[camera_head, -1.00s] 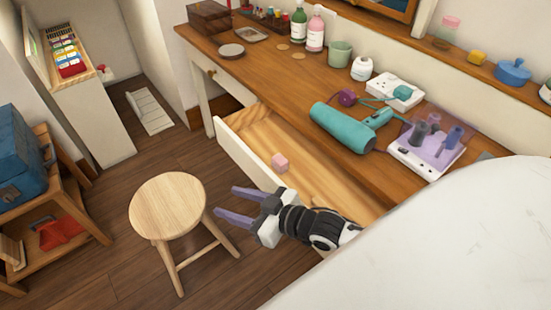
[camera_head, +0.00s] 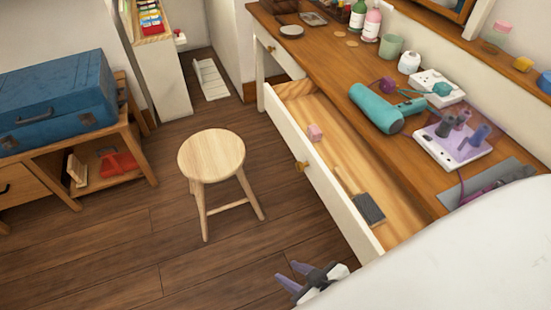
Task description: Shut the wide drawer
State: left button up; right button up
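The wide drawer (camera_head: 332,195) under the dressing table stands pulled out, its bare wood inside showing. Its white front has a small brass knob (camera_head: 302,167). My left gripper is not in view.
A round wooden stool (camera_head: 211,156) stands on the floor left of the drawer. The table top (camera_head: 335,70) holds a teal hair dryer (camera_head: 388,108), bottles and a power strip. A blue suitcase (camera_head: 58,97) rests on a wooden stand at left. Floor between stool and drawer is clear.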

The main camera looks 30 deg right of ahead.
aim_at(294, 106)
jog(key=u, duration=1)
jog(key=i, duration=0.7)
jog(key=z, duration=5.5)
jog(key=k, duration=1.4)
jog(key=u, duration=2.45)
